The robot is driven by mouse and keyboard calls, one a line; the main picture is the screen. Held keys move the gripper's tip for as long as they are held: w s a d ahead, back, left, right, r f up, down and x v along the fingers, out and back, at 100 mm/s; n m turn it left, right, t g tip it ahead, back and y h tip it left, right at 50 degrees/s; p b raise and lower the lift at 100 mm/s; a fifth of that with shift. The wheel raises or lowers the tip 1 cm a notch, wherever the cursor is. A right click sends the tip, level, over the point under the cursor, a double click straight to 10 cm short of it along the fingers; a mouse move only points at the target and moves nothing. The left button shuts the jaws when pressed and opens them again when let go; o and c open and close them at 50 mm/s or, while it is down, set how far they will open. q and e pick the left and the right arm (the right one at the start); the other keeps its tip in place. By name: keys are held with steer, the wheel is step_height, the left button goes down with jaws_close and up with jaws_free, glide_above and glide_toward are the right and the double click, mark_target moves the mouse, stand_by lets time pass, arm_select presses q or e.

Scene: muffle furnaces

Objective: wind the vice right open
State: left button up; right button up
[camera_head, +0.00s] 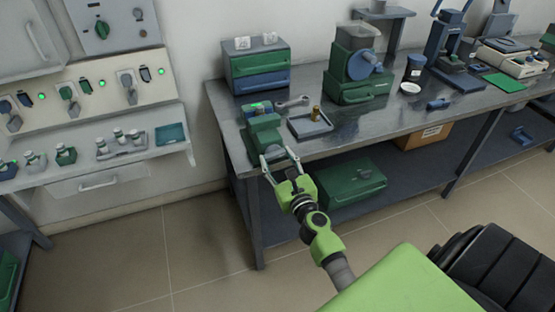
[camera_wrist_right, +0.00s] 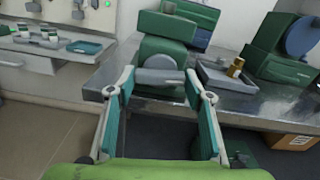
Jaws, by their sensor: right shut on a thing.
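The green vice (camera_head: 264,136) stands at the near left corner of the grey bench; it also shows in the right wrist view (camera_wrist_right: 160,48). A grey handle part (camera_wrist_right: 160,77) sticks out at its front, over the bench edge. My right gripper (camera_head: 279,158) reaches up to this front end. Its two fingers stand wide apart, one on each side of the grey handle part, and are shut on it, as the right wrist view (camera_wrist_right: 160,88) shows. I cannot tell how wide the vice jaws are apart. My left gripper is not in view.
A tray with a brass piece (camera_head: 316,114) lies right of the vice, with a wrench (camera_head: 292,102) behind it. A drawer box (camera_head: 258,72) and a green machine (camera_head: 356,75) stand farther back. A green case (camera_head: 350,184) is under the bench (camera_head: 400,128).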

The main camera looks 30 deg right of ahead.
steer(key=shift+n, duration=0.4)
